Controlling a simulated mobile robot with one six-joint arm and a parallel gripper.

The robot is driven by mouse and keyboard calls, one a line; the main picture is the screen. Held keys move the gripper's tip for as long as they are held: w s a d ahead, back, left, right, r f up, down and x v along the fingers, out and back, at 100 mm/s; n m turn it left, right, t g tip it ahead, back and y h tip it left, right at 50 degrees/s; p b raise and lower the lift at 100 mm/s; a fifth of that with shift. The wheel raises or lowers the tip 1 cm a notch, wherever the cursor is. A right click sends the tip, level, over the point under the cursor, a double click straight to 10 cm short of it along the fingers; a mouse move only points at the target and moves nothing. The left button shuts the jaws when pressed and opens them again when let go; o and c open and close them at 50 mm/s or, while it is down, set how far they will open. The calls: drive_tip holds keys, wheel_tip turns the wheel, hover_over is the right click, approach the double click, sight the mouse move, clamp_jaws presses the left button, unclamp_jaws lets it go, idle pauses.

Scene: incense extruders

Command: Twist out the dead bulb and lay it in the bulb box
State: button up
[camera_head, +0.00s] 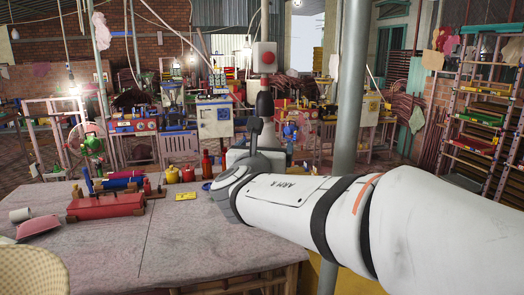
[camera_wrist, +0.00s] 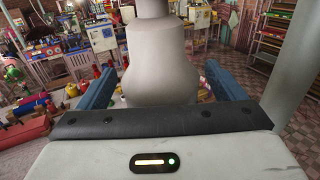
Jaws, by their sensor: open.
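A dull, unlit bulb (camera_head: 265,104) hangs below a grey post with a red-buttoned box, past the far edge of the table. In the wrist view a pale grey, bell-shaped body, apparently this bulb (camera_wrist: 160,72), fills the middle. My gripper (camera_wrist: 158,68) is open, its two blue fingers on either side of that body with a gap showing at each side. In the head view my gripper (camera_head: 257,128) is small and partly hidden by my arm, close below the bulb. I cannot pick out the bulb box with certainty.
A grey column (camera_head: 350,90) stands right of the bulb. A rack (camera_head: 485,110) stands at right. The table's front middle is clear.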

drive_tip(key=c, duration=1)
drive_tip(key=o, duration=0.4)
drive_tip(key=shift+c, duration=0.2)
drive_tip(key=c, duration=0.3)
drive_tip(key=shift+m+g+h+p, duration=0.95)
drive_tip(key=shift+m+h, duration=0.65)
drive_tip(key=shift+h, duration=0.7)
drive_tip(key=o, duration=0.9)
drive_tip(key=shift+t, duration=0.25)
drive_tip(key=shift+o, duration=0.2)
drive_tip(key=shift+s, duration=0.1)
